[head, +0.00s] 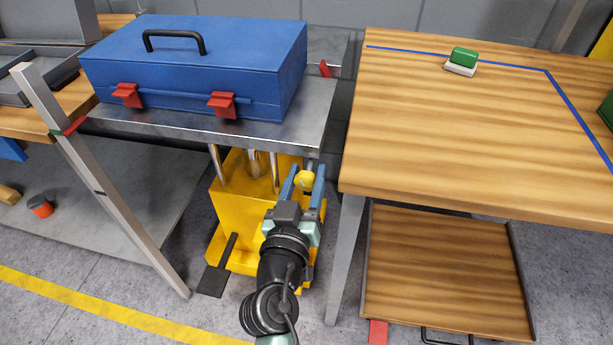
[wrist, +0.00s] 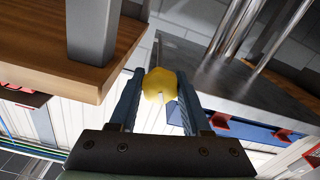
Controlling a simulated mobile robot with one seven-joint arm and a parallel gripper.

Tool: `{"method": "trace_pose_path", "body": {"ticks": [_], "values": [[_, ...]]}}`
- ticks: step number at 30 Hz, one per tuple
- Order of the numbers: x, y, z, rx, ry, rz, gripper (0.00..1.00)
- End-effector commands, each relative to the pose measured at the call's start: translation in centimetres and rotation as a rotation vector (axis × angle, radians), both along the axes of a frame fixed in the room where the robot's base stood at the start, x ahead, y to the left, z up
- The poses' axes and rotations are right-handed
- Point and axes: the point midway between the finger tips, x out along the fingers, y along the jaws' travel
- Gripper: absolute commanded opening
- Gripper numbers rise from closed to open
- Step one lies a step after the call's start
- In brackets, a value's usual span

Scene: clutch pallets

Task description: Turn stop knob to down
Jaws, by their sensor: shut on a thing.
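The stop knob (head: 306,181) is a small yellow knob at the right side of the yellow pedestal (head: 233,225), below the metal lift table (head: 228,125). My gripper (head: 304,174) reaches it from the front, with one blue finger on each side. In the wrist view, the faceted yellow knob (wrist: 160,82) sits between the tips of my gripper (wrist: 159,88), which is shut on it. A small pale mark shows at the knob's near edge. The fingers hide the knob's sides, and I cannot tell which way it is turned.
A closed blue toolbox (head: 190,75) with red latches stands on the lift table. A wooden table (head: 450,130) stands close on the right, with a green-and-white block (head: 462,60) on it. A slanted grey post (head: 110,190) is at the left.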

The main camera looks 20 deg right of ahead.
Motion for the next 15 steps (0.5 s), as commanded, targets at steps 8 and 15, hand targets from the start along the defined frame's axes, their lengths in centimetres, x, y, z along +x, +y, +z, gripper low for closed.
{"method": "trace_pose_path", "body": {"ticks": [8,15], "values": [[0.0,0.03,-0.02,-0.218,0.149,0.0,0.0],[0.03,0.07,-0.03,-0.406,0.277,0.001,0.0]]}}
